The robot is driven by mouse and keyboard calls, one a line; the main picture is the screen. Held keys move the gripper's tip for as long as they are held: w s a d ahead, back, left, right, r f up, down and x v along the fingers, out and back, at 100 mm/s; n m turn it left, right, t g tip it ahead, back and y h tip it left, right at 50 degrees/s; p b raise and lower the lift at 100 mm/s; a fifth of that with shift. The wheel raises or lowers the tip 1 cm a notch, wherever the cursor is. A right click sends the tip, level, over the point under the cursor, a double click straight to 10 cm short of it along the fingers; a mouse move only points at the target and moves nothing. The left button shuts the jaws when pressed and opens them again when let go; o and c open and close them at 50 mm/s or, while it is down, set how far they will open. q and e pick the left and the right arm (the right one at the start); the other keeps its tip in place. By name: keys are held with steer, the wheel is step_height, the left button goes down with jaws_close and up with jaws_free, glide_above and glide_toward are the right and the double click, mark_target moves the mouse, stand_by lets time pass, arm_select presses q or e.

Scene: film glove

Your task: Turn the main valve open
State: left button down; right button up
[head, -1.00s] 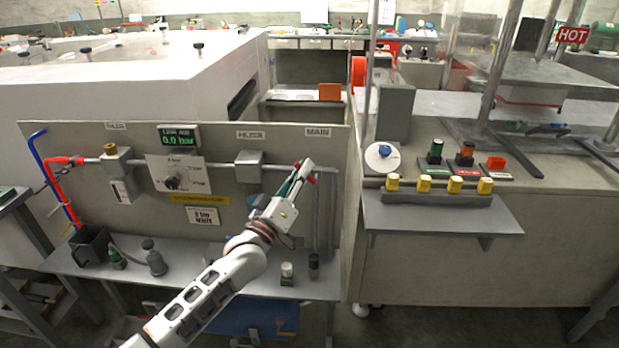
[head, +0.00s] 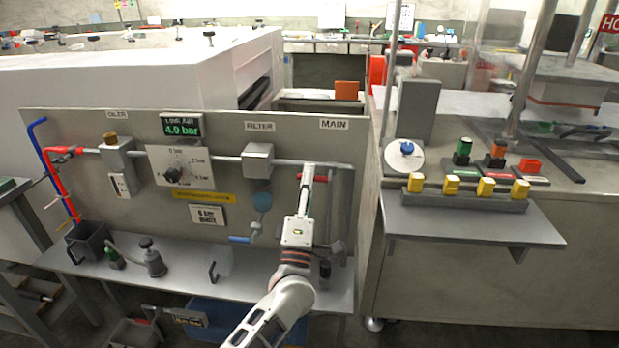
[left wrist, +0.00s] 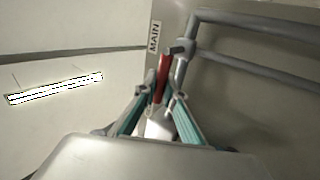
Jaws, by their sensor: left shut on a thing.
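The main valve's red lever (head: 321,178) sits on the grey pipe below the MAIN label (head: 334,124), at the right end of the grey panel. In the left wrist view the red lever (left wrist: 164,72) runs down between my two fingers. My left gripper (head: 308,172) is shut on the lever; it also shows in the left wrist view (left wrist: 160,95). My gripper hides part of the lever and valve in the head view. The green display (head: 181,124) reads 4.0 bar. My right gripper is in neither view.
The panel also bears a dial plate (head: 180,165) and a grey FILTER box (head: 257,161). A shelf (head: 190,270) below holds a dark bin and small fittings. To the right stands a bench with yellow-topped buttons (head: 487,187) on a ledge.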

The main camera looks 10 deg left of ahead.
arm_select(q)
steer(key=shift+f+n, duration=0.3)
steer(key=shift+r+n+y, duration=0.1)
steer(key=shift+n+y, duration=0.3)
steer(key=shift+y, duration=0.2)
steer(key=c, duration=2.1)
jaws_free()
steer(key=v, duration=1.2)
